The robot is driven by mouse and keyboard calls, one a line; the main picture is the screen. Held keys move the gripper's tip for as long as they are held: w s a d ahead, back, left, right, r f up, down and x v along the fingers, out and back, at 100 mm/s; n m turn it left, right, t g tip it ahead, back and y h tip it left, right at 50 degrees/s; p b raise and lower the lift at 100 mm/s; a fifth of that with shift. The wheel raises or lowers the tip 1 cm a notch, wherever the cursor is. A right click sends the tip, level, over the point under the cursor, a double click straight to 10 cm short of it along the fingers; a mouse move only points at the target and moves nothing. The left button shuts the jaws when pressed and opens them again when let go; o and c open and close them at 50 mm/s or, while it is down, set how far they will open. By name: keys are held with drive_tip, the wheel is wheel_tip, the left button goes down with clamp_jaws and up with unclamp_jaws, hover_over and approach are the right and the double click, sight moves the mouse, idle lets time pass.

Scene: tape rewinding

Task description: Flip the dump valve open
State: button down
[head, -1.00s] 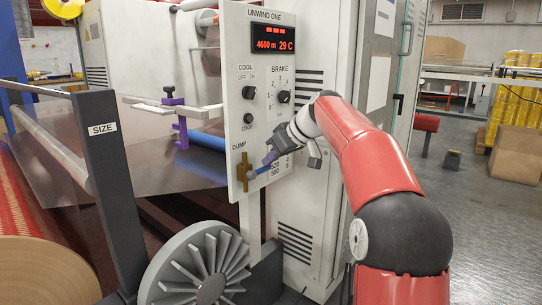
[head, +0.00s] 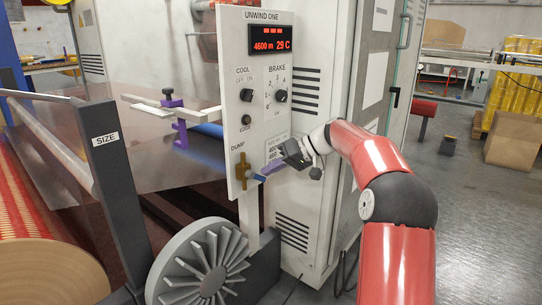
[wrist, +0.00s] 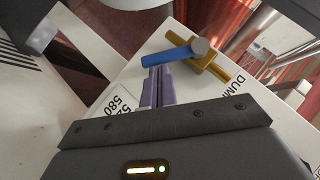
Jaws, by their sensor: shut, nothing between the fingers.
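The dump valve is a brass body (head: 243,171) below the DUMP label at the lower left of the white panel. Its blue lever (head: 258,177) points right and slightly down in the head view. In the wrist view the blue lever (wrist: 168,56) runs leftward from a grey round hub, in front of the brass body (wrist: 221,70). My gripper (head: 267,169) is shut and empty, with its purple fingers just right of the lever. In the wrist view the purple fingertips (wrist: 157,72) meet the lever's near side; I cannot tell whether they touch.
The panel (head: 262,105) carries a red display (head: 274,45), a brake knob (head: 281,96), a cool switch (head: 246,95) and an edge button (head: 246,119). A grey finned wheel (head: 205,265) stands below the valve. A cabinet is behind my arm.

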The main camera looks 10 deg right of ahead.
wheel_tip(320, 180, down, 2)
drive_tip(key=m+y, duration=0.1)
drive_tip(key=g+y+p, duration=0.1)
drive_tip(key=shift+s+a+m+y, duration=0.15)
drive_tip(key=shift+m+y, duration=0.25)
drive_tip(key=shift+s+a+f+m+g+y+p, duration=0.25)
drive_tip(key=shift+a+f+m+y, duration=0.1)
drive_tip(key=shift+f+m+y, duration=0.45)
drive_tip(key=shift+s+a+f+m+g+y+p, duration=0.2)
drive_tip(key=shift+a+f+m+y, duration=0.3)
drive_tip(key=shift+y, duration=0.4)
drive_tip(key=shift+d, duration=0.15)
drive_tip(key=shift+r, duration=0.1)
